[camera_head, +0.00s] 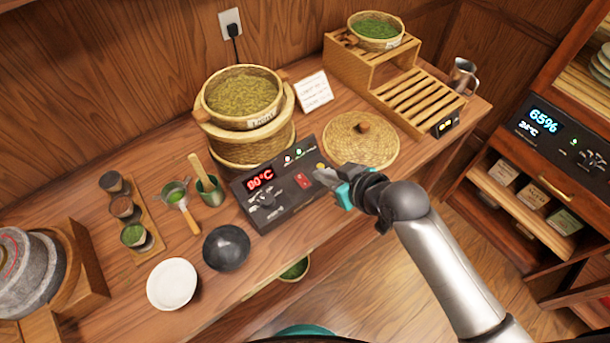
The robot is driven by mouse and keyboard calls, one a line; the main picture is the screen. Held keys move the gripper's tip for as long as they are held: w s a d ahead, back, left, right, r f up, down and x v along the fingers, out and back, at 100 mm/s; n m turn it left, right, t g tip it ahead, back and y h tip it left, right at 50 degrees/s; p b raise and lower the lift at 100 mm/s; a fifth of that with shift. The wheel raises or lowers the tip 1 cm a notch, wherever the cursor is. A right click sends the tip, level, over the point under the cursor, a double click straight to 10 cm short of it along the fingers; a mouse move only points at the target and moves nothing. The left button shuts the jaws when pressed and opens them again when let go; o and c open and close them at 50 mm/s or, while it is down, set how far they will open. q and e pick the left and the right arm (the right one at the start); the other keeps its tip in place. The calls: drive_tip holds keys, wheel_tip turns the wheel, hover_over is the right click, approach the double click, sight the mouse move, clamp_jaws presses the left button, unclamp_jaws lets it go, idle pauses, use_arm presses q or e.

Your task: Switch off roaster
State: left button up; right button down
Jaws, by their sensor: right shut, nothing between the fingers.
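The roaster's dark control panel (283,186) sits at the front of the wooden counter. It has a lit red display (259,179), knobs, green lights and a red switch (303,180). The woven roaster basket (252,146) stands behind the panel, with a basket of green leaves (242,97) on top. My right gripper (322,178) is shut and empty. Its fingertips are at the right part of the panel, close to the red switch; I cannot tell if they touch it. My left gripper is not in view.
A black bowl (227,249) and a white plate (173,284) lie left of the panel. A woven lid (361,141) lies behind my right gripper. A slatted wooden rack (412,95) stands at the back right. A stone mill (28,270) is at far left.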

drive_tip(key=b, duration=0.1)
hover_over(305, 184)
wheel_tip(305, 184, down, 5)
drive_tip(key=shift+s+d+r, duration=0.1)
drive_tip(key=shift+s, duration=0.05)
wheel_tip(305, 184, down, 2)
drive_tip(key=shift+f+b, duration=0.15)
drive_tip(key=shift+b, duration=0.2)
drive_tip(key=shift+w+f, duration=0.2)
drive_tip(key=shift+f, duration=0.6)
drive_tip(key=shift+w+a+f, duration=0.1)
drive_tip(key=shift+a+f, duration=0.1)
drive_tip(key=shift+f, duration=0.05)
drive_tip(key=shift+w+a+r, duration=0.25)
drive_tip(key=shift+w+a, duration=0.2)
drive_tip(key=shift+w, duration=0.15)
